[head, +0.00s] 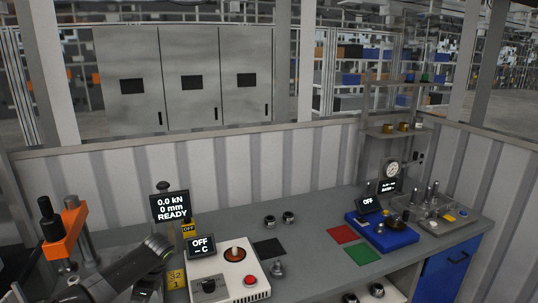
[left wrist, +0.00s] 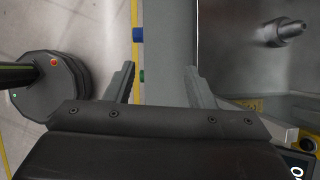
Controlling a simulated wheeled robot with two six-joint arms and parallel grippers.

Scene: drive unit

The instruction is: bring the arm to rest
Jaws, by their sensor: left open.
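My left arm (head: 95,285) comes in at the lower left of the head view, in front of the left end of the bench; I cannot make out its fingers there. In the left wrist view my left gripper (left wrist: 160,68) is open, with its two fingers wide apart. Nothing is held between them. Beyond the fingers are a grey edge with a blue knob (left wrist: 138,35) and a metal surface with a round fitting (left wrist: 287,32). My right gripper is not in view.
Near the arm stand a display reading READY (head: 170,206), a white heater unit (head: 228,275) and an orange and black fixture (head: 62,240). A blue unit (head: 382,235) and a grey tray (head: 462,214) are at the right. The bench (head: 318,262) is partly bare mid-way.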

